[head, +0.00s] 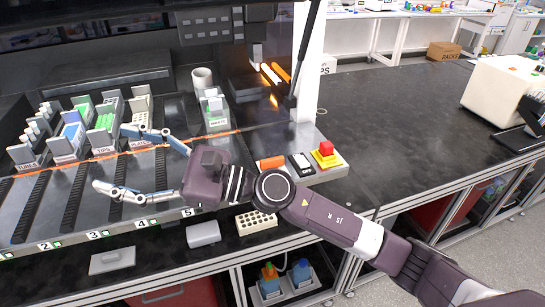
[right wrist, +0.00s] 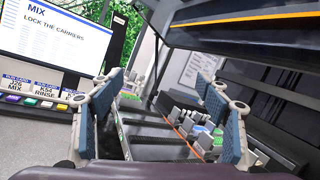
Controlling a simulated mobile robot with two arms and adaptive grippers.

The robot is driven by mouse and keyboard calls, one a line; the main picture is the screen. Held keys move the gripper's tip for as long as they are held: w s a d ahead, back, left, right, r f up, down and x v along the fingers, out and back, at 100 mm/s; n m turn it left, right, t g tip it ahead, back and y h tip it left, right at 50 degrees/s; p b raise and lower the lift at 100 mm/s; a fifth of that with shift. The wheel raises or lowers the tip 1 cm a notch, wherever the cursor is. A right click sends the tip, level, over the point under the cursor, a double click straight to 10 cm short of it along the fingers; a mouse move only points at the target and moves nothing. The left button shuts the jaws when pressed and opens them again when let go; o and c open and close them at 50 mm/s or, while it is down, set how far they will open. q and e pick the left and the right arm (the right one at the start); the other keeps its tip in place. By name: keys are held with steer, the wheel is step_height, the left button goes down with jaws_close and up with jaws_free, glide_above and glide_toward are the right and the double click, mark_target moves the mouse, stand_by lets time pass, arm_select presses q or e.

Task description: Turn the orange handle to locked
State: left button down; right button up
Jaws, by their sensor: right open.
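An orange handle (head: 271,163) sits on the light panel at the right front of the machine deck, just above my right wrist in the head view. My right gripper (head: 111,158) is open and empty. It hangs over the carrier deck to the left of the handle, fingers pointing left and apart from the handle. In the right wrist view its two blue-padded fingers (right wrist: 162,90) stand wide apart, with carriers visible between and beyond them. The handle cannot be made out in that view. My left gripper is in neither view.
A red button (head: 326,149) on a yellow base and a black-and-white switch (head: 301,163) sit beside the handle. Carriers with tubes and tips (head: 104,122) fill the left deck. A screen (right wrist: 55,38) reads "LOCK THE CARRIERS". The dark bench (head: 400,120) at right is mostly clear.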

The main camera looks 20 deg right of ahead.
step_height(320, 180, down, 4)
steer(key=a+n+g+h, duration=0.1)
steer(key=n+g+h, duration=0.15)
steer(key=n, duration=0.35)
steer(key=n+h, duration=1.1)
steer(key=h, duration=0.2)
glide_above(272, 159)
steer(key=s+a, duration=0.6)
steer(key=a, duration=0.4)
steer(key=f, duration=1.1)
steer(key=shift+w+a+f, duration=0.2)
steer(key=shift+w+f, duration=0.05)
steer(key=shift+f, duration=0.05)
steer(key=w+d+r+n+h, duration=0.1)
steer(key=d+h, duration=0.1)
steer(key=d, duration=0.3)
steer(key=w+d+r+h, duration=0.1)
steer(key=d+r+h, duration=0.1)
steer(key=d, duration=0.3)
steer(key=p+x, duration=0.1)
steer(key=x, duration=0.3)
steer(key=d+p+x, duration=0.1)
steer(key=x, duration=0.2)
steer(key=shift+p, duration=0.35)
steer(key=shift+w+a+f, duration=0.1)
steer(key=shift+w+f, duration=0.15)
steer(key=shift+f, duration=0.35)
